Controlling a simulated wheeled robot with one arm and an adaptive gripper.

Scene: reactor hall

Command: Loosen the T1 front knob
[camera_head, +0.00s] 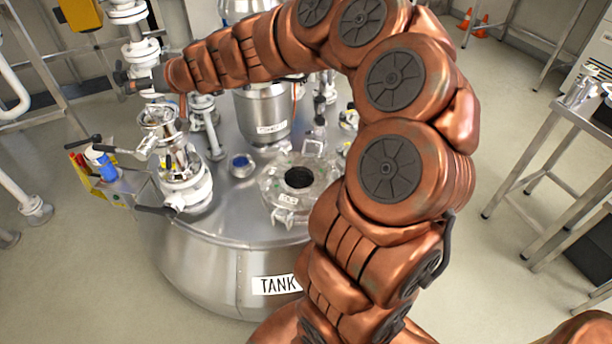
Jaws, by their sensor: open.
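The steel tank (205,272) stands at the centre, with a label reading "TANK" (276,285); the rest of the label is hidden behind my arm. A valve assembly (182,180) with white flanges and black handles rises on the tank's left side. I cannot tell which part is the T1 front knob. My gripper (124,82) is at the upper left, at the end of the copper-coloured arm, beside the white flanged pipe above the valve assembly. It is open; its fingers are small and dark here, and I cannot tell whether they touch anything.
A round port (270,193) with a dark opening and a steel vessel (262,115) sit on the tank lid. A side tray (126,181) with a blue-and-white bottle is at the left. A metal table (585,115) stands at the right. Floor between tank and table is clear.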

